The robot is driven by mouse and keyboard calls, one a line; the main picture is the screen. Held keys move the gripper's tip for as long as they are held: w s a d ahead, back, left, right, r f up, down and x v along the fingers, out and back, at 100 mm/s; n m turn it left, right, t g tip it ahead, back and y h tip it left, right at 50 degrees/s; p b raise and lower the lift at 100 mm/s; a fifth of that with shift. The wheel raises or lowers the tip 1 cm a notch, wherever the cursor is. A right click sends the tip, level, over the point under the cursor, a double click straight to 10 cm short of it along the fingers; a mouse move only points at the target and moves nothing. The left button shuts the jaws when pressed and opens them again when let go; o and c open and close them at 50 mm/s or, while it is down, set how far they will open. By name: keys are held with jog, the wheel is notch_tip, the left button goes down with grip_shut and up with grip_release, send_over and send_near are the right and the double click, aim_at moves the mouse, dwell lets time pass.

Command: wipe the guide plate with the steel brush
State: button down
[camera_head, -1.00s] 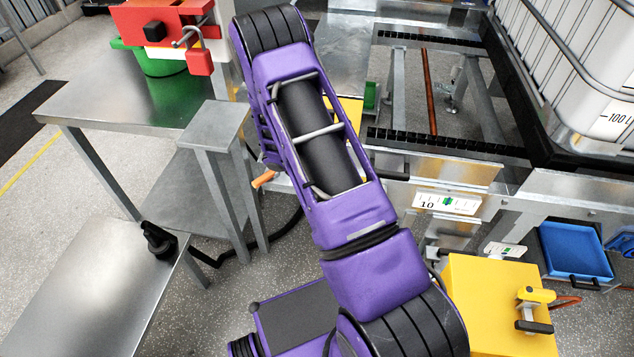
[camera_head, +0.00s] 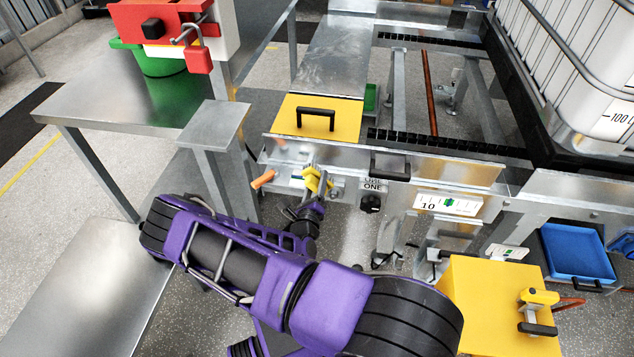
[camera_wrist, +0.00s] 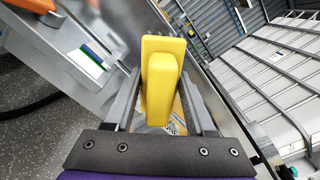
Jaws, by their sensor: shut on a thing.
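My gripper (camera_head: 319,190) is shut on a yellow block-like thing (camera_head: 313,178), which I take to be the steel brush. It is low in front of the conveyor's near side. In the wrist view the yellow body (camera_wrist: 161,75) stands between the two fingers of my gripper (camera_wrist: 160,95); its bristles cannot be made out clearly. The long upright steel plate (camera_head: 340,154) along the conveyor's near edge looks like the guide plate. It has brownish smears. The brush is just in front of and below its left part; I cannot tell whether they touch.
A yellow cover with a black handle (camera_head: 290,122) lies behind the plate. A black knob (camera_head: 370,203), a scale label (camera_head: 447,204) and a yellow box (camera_head: 490,300) are to the right. An orange handle (camera_head: 263,179) and a steel post (camera_head: 213,140) stand close on the left.

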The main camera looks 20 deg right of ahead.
aim_at(337, 152)
jog(key=shift+r, duration=0.1)
jog(key=x, duration=0.5)
jog(key=shift+s, duration=0.1)
jog(key=shift+b+x, duration=0.35)
jog(key=shift+x, duration=0.7)
jog(key=shift+d, duration=0.1)
jog(key=shift+b+x, duration=0.35)
jog(key=shift+x, duration=1.05)
jog(key=shift+s+d+p, duration=0.5)
jog(key=shift+d+p, duration=0.15)
jog(key=shift+d, duration=0.15)
jog(key=shift+s+d+p, duration=0.35)
jog(key=shift+s+d, duration=0.2)
jog(key=shift+d, duration=0.25)
